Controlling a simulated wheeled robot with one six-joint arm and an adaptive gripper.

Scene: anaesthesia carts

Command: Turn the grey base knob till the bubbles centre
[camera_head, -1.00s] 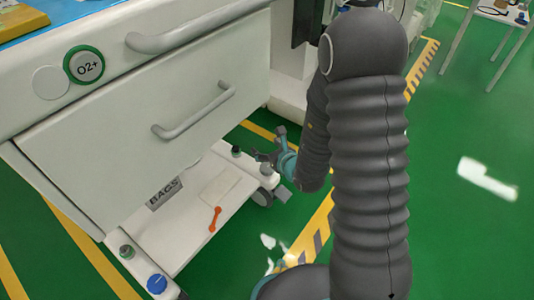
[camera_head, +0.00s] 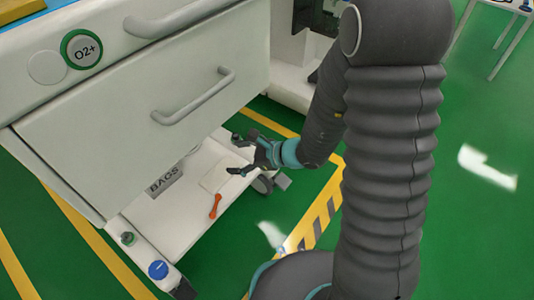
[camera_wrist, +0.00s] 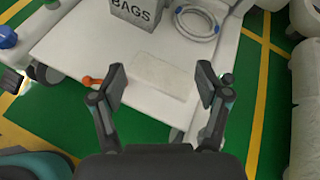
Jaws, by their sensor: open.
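In the head view, a knob with a grey top and green collar (camera_head: 127,238) stands at the front left corner of the cart's low base. A blue knob (camera_head: 158,270) stands beside it, nearer me. In the wrist view, the blue knob (camera_wrist: 5,36) and the grey-topped knob (camera_wrist: 52,4) are at the upper left. My gripper (camera_head: 238,155) is open and empty over the base's right end, apart from both knobs. Its fingers are spread in the wrist view (camera_wrist: 161,80), with a pale flat plate (camera_wrist: 160,75) beyond them. I cannot make out any bubbles.
An orange tool (camera_head: 215,206) lies on the base, also in the wrist view (camera_wrist: 92,81). A box marked BAGS (camera_wrist: 138,11) and a coiled hose (camera_wrist: 197,22) stand behind. The drawer handle (camera_head: 195,98) juts out above the base. Green floor in front is clear.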

